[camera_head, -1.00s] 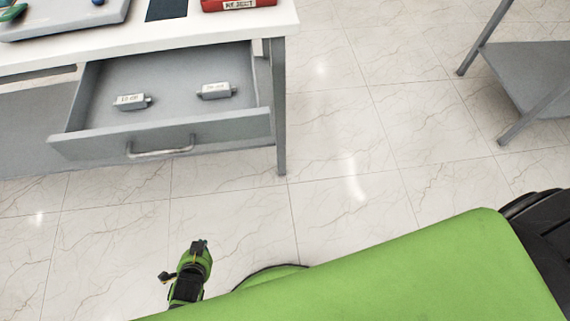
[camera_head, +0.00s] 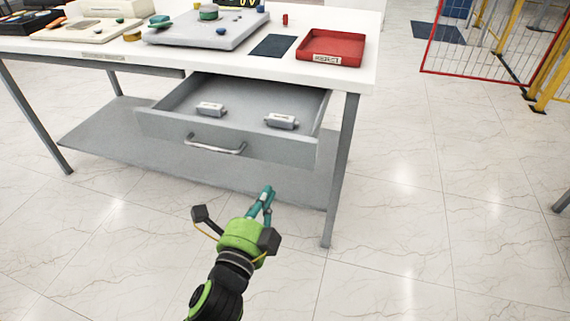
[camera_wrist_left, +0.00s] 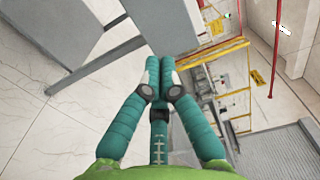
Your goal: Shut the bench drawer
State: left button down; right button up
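The bench drawer (camera_head: 255,143) stands open below the white bench top in the head view. Its grey front carries a metal bar handle (camera_head: 216,146). Two small grey labelled blocks, a left one (camera_head: 211,109) and a right one (camera_head: 281,121), lie inside it. My left gripper (camera_head: 267,193) is in front of the drawer, lower in the picture and right of the handle, apart from it. Its teal fingers are together with nothing between them, as the left wrist view (camera_wrist_left: 160,62) also shows. My right gripper is not in view.
The bench top (camera_head: 368,70) bears a red reject tray (camera_head: 333,47) and a grey board (camera_head: 205,32). A bench leg (camera_head: 340,175) stands right of the drawer. A lower shelf (camera_head: 110,130) lies below. The floor right of the bench is clear up to a red-edged fence (camera_head: 475,75).

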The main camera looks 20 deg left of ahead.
aim_at(286, 154)
pick_arm(q)
jog(key=w, duration=0.9)
jog(key=shift+w+d, duration=0.25)
jog(key=shift+w, duration=0.6)
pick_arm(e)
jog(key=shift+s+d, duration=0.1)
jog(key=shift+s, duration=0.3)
